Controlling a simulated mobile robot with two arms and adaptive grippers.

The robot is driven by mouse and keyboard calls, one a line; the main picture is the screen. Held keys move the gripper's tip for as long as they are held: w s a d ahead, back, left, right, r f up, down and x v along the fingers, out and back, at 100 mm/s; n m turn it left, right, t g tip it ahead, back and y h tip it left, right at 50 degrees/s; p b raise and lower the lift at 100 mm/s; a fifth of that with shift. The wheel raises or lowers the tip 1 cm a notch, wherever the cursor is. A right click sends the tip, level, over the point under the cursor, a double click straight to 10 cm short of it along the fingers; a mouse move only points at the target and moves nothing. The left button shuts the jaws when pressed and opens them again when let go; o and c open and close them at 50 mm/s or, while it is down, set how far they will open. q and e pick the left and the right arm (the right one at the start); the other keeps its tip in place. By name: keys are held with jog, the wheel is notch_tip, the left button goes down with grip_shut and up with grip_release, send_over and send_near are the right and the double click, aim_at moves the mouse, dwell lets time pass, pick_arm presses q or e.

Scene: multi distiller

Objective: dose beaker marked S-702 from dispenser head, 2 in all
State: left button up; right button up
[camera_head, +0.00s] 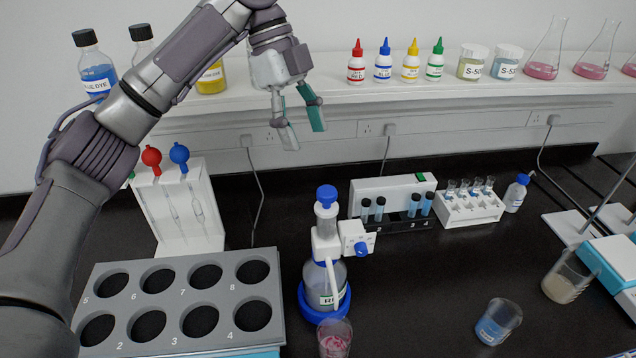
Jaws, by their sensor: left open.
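The dispenser head (326,243) is a white block with a clear barrel, a blue top knob (327,194) and a blue side knob. It sits on a clear bottle (318,282) in a blue ring base. A beaker with pink contents (334,338) stands in front of the bottle, cut off by the bottom edge. I cannot read S-702 on either beaker. My left gripper (304,130) is open and empty, above and behind the dispenser, in front of the shelf edge. My right gripper is not in view.
A grey rack with several numbered holes (175,275) fills the lower left. A pipette stand (181,235), tube holders (469,210) and a beaker of pale contents (567,278) stand around. The shelf (330,98) holds bottles, jars and flasks.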

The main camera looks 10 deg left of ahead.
aim_at(326, 190)
pick_arm(q)
jog(key=p+x, duration=0.2)
jog(key=x, duration=0.7)
jog(key=shift+s+d+f, duration=0.1)
jog(key=shift+d+f, duration=0.05)
jog(key=shift+d, duration=0.1)
jog(key=shift+d+f, duration=0.2)
jog(key=shift+f, duration=0.4)
jog(key=shift+c, duration=1)
grip_shut()
